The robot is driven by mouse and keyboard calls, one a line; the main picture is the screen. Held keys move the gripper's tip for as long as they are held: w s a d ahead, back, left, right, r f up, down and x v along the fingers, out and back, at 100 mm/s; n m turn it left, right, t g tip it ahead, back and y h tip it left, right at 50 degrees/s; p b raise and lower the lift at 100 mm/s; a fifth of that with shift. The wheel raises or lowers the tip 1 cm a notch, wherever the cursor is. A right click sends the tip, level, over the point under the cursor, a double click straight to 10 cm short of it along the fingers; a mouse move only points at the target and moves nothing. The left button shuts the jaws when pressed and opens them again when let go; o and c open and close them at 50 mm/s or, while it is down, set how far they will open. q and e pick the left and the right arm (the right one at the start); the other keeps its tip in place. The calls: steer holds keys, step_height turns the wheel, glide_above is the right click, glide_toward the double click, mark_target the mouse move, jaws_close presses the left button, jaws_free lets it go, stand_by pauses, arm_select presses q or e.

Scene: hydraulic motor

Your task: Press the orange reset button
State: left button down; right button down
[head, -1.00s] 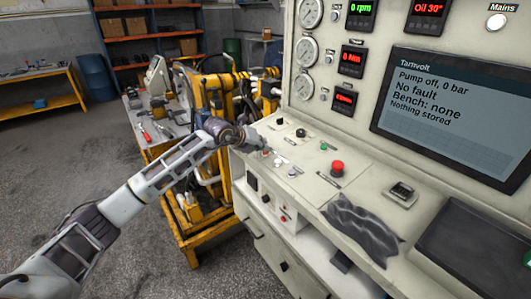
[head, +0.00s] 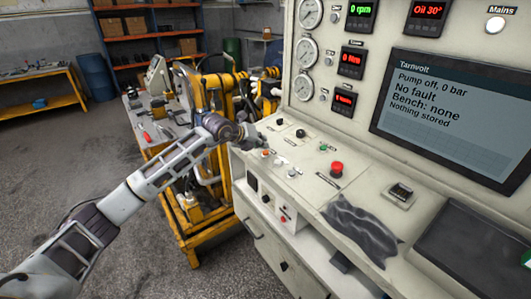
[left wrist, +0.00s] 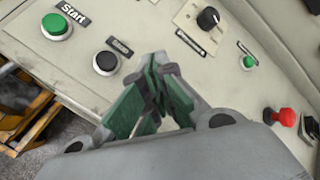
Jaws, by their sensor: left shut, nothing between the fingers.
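The orange button (head: 265,153) is a small round button on the sloped bench panel (head: 315,185) in the head view. My left gripper (head: 257,140) is shut and empty, just above and left of it at the panel's left end. A gap from the button is hard to judge. In the left wrist view the closed green-padded fingers (left wrist: 150,105) point at the panel. No orange button shows there; the fingers may hide it. A green Start button (left wrist: 57,27) and a black button (left wrist: 106,62) show there. A white-green sliver at the head view's right edge may be my right gripper.
A red mushroom button (head: 336,168), a green button (head: 323,147) and a black knob (head: 300,133) stand on the same panel. A dark cloth (head: 360,228) lies to the right. The screen (head: 455,110) reads pump off, 0 bar, no fault. A yellow frame (head: 190,240) stands left.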

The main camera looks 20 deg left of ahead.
arm_select(q)
steer(key=r, duration=0.1)
steer(key=r+p, duration=0.1)
steer(key=r, duration=0.1)
steer(key=r+p, duration=0.1)
steer(key=r, duration=0.1)
steer(key=shift+s+a, duration=0.2)
steer(key=shift+s, duration=0.1)
stand_by(0.5)
stand_by(0.6)
